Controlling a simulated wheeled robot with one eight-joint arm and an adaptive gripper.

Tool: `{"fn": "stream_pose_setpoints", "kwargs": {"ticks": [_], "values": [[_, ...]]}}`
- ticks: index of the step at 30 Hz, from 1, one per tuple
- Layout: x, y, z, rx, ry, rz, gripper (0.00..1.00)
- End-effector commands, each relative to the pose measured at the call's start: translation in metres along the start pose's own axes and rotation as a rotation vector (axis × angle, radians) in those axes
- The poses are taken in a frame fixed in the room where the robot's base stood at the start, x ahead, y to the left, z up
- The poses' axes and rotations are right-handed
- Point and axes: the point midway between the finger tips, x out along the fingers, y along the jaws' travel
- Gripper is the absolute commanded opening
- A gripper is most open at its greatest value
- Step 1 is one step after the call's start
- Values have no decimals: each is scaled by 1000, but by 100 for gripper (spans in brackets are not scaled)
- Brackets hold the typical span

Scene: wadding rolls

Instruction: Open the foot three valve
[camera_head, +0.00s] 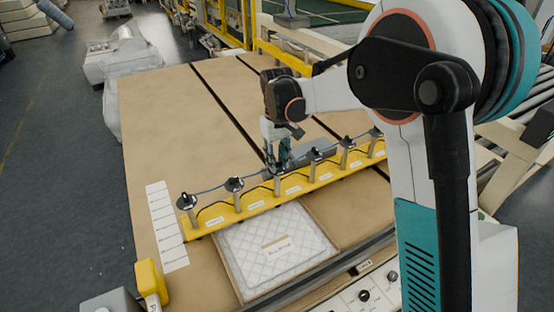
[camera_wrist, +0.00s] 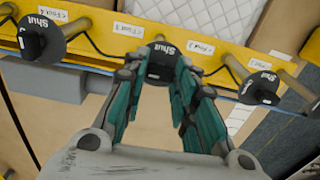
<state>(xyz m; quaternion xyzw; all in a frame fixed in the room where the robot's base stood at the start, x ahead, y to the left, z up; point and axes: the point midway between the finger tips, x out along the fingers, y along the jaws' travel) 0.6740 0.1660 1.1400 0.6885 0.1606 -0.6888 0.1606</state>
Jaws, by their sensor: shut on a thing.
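In the wrist view a row of black round valve knobs with white "Shut" lettering stands along a yellow manifold bar (camera_wrist: 105,32). My gripper (camera_wrist: 163,78) has its teal fingers closed around the middle knob (camera_wrist: 163,50), whose "Shut" lettering faces the bar. A label that seems to read "Foot 3" (camera_wrist: 128,30) is just left of that knob. Other knobs stand at left (camera_wrist: 40,38) and right (camera_wrist: 262,88). In the head view my gripper (camera_head: 278,158) is over the middle of the yellow bar (camera_head: 210,217); the held knob is largely hidden there.
A white quilted pad (camera_head: 275,247) lies in front of the bar on the brown table (camera_head: 155,110). Blue and black lines run along the valves. White labels (camera_head: 166,225) lie at left, near a yellow box (camera_head: 151,280). The table behind the bar is mostly clear.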

Motion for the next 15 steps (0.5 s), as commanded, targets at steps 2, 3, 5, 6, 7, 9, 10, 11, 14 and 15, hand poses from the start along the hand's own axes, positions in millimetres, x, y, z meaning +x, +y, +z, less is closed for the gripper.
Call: {"fn": "stream_pose_setpoints", "kwargs": {"ticks": [2, 3, 5, 6, 7, 9, 10, 11, 14, 15], "values": [[0, 0, 0, -5, 1, 0, 2], [0, 0, 0, -6, 1, 0, 2], [0, 0, 0, -6, 1, 0, 2], [0, 0, 0, -6, 1, 0, 2], [0, 0, 0, -6, 1, 0, 2], [0, 0, 0, -6, 1, 0, 2], [0, 0, 0, -6, 1, 0, 2], [0, 0, 0, -6, 1, 0, 2], [0, 0, 0, -6, 1, 0, 39], [0, 0, 0, -6, 1, 0, 46]]}}
